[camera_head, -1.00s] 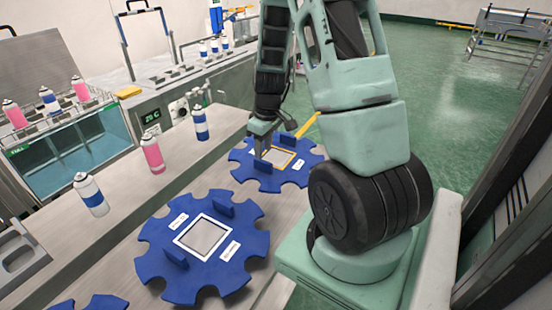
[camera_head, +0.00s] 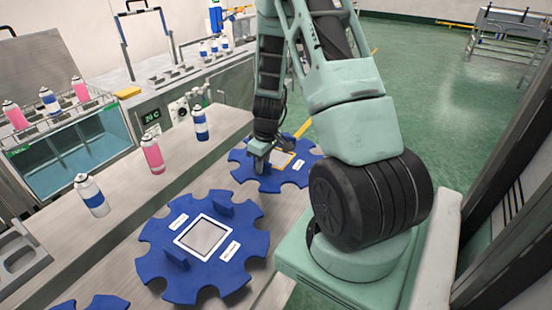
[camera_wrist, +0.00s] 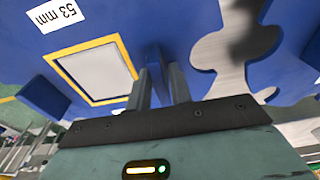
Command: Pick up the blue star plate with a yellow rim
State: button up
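The blue star plate with a yellow rim (camera_head: 294,174) lies on the metal bench beyond another blue plate. In the wrist view its yellow frame (camera_wrist: 70,78) surrounds a pale square, beside a "53 mm" label. One upright blue tab (camera_wrist: 38,98) stands clear at the left. The other tab (camera_wrist: 153,56) is between the two fingers of my gripper (camera_wrist: 162,78), which are apart; contact with the tab is unclear. In the head view my gripper (camera_head: 258,162) is down at the plate's left side, its fingertips hard to make out.
A blue star plate with a white rim (camera_head: 155,240) lies nearer on the bench. A pink can (camera_head: 152,154) and blue-and-white cans (camera_head: 200,123) (camera_head: 92,196) stand to the left. A water tank (camera_head: 75,150) is beyond. Green floor is open at the right.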

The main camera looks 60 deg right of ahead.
grip_shut()
jog(key=shift+r, duration=0.15)
notch_tip(320, 180, up, 10)
jog(key=shift+f, duration=0.1)
